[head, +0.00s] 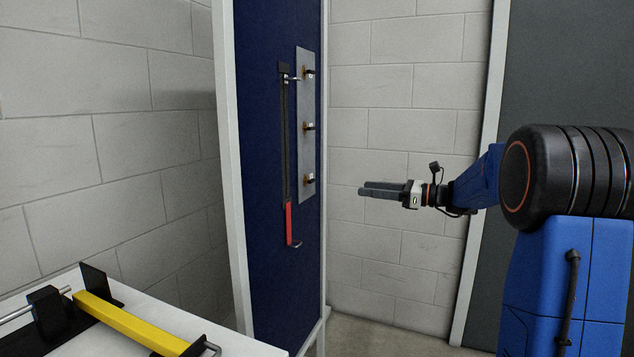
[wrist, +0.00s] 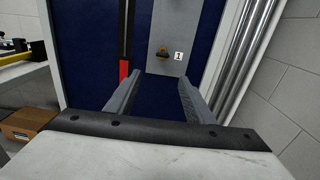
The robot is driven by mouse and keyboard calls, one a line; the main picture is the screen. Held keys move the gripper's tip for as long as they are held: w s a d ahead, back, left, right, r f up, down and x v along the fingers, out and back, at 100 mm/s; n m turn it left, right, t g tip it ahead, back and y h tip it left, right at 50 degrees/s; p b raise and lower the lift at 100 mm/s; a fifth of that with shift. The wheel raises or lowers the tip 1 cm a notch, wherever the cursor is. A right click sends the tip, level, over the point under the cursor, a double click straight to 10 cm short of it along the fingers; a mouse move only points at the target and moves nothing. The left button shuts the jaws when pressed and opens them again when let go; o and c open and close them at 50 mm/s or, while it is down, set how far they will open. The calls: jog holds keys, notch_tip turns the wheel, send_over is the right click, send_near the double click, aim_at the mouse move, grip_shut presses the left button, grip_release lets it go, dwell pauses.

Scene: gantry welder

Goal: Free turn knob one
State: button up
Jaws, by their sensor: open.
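A narrow grey plate (head: 305,110) on the blue panel carries three small knobs with dark handles and brass-coloured bases, one above another. In the wrist view, the lowest knob (wrist: 162,53) has a white label "1" beside it, so it is knob one; it is also the bottom knob (head: 309,179) in the head view. Its handle looks roughly level. My gripper (head: 364,190) is open and empty, right of the plate, pointing left at about the bottom knob's height. In the wrist view, my gripper's fingers (wrist: 160,82) are apart, with knob one beyond them and nothing between.
A black bar with a red grip (head: 289,224) hangs vertically just left of the plate. A white bench (head: 225,344) with a yellow bar (head: 130,322) stands at lower left. Shiny vertical tubes (wrist: 238,60) run right of the panel. The space between gripper and plate looks clear.

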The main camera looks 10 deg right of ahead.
send_near(314, 181)
jog(key=x, duration=0.8)
dwell(0.4)
jog(key=shift+s, duration=0.1)
jog(key=c, duration=1)
